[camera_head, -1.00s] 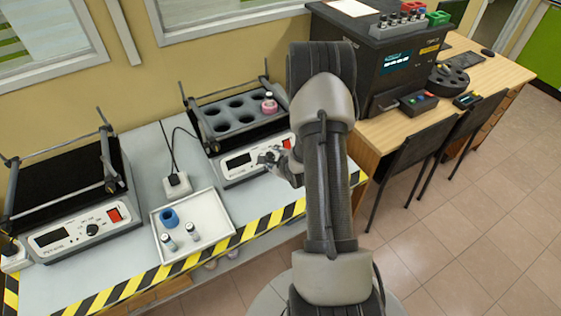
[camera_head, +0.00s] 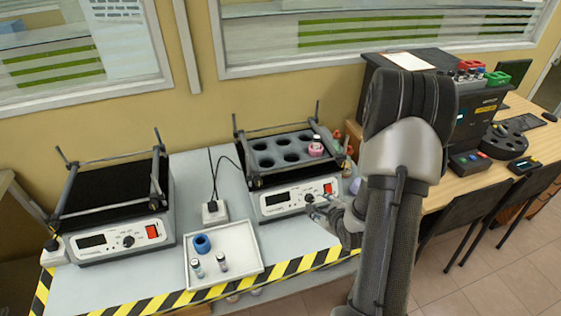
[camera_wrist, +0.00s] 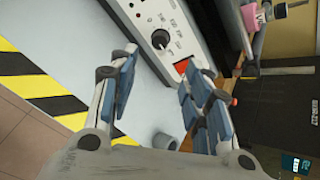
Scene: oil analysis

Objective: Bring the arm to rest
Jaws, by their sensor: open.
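My gripper (camera_wrist: 160,90) is open and empty in the wrist view, its two blue-padded fingers spread apart. In the head view my gripper (camera_head: 318,212) shows small, at the front right of the right-hand shaker, partly hidden by my arm. The arm is bent, with its elbow up at the right of the picture. The right-hand shaker (camera_head: 283,200) has a rack with several dark holes and a pink-banded vial (camera_head: 316,146) at its right. In the wrist view the shaker's panel (camera_wrist: 170,35) with knob and red switch lies just beyond the fingers.
A left-hand shaker (camera_head: 120,238) with a black top and a white tray (camera_head: 250,262) stand on the bench. The tray holds a blue ring (camera_head: 202,244) and two small vials (camera_head: 222,262). A dark analyser (camera_head: 485,125) stands on the wooden desk at right, with chairs before it.

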